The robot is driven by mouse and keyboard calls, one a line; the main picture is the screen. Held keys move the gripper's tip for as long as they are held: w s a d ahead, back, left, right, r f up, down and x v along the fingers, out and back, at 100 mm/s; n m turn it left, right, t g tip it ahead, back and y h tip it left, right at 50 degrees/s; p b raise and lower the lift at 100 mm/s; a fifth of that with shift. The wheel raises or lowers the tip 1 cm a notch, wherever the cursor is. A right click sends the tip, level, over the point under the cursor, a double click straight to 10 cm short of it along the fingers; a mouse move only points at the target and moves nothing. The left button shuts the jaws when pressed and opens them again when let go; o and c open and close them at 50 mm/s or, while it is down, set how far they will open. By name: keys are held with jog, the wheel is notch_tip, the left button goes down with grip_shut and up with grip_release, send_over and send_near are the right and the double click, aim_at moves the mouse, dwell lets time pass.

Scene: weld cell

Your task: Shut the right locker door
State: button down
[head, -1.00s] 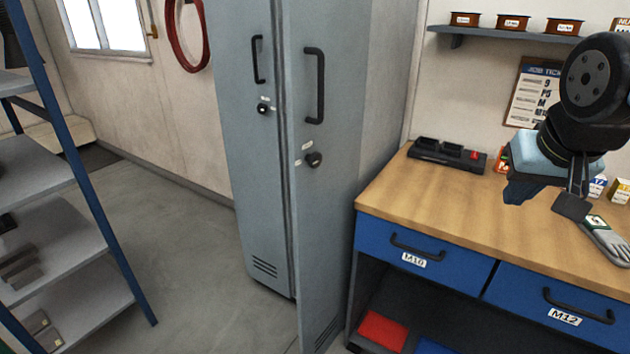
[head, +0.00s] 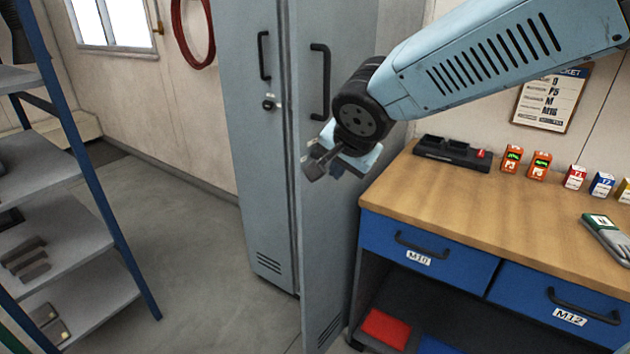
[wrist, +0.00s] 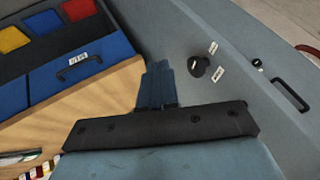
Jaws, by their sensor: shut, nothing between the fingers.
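The right locker door (head: 322,235) is grey-blue with a black bar handle (head: 320,82). It stands ajar, its left edge out in front of the left locker door (head: 255,170), which looks closed. My gripper (head: 314,165) is at the front of the right door, below its handle, and hides the lock knob in the head view. In the wrist view, my gripper's fingers (wrist: 158,82) are together and empty. The right door's black knob (wrist: 199,66) and its labels lie just right of them. I cannot tell whether the fingers touch the door.
A workbench (head: 440,200) with blue drawers stands close to the right of the door, my arm above it. A shelf rack (head: 75,170) stands at the left. The floor (head: 190,230) between rack and lockers is clear.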

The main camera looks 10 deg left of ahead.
send_near(312, 188)
notch_tip(312, 188, down, 4)
jog(key=d, duration=0.2)
jog(key=shift+w+a, duration=1.25)
jog(key=shift+a, duration=0.3)
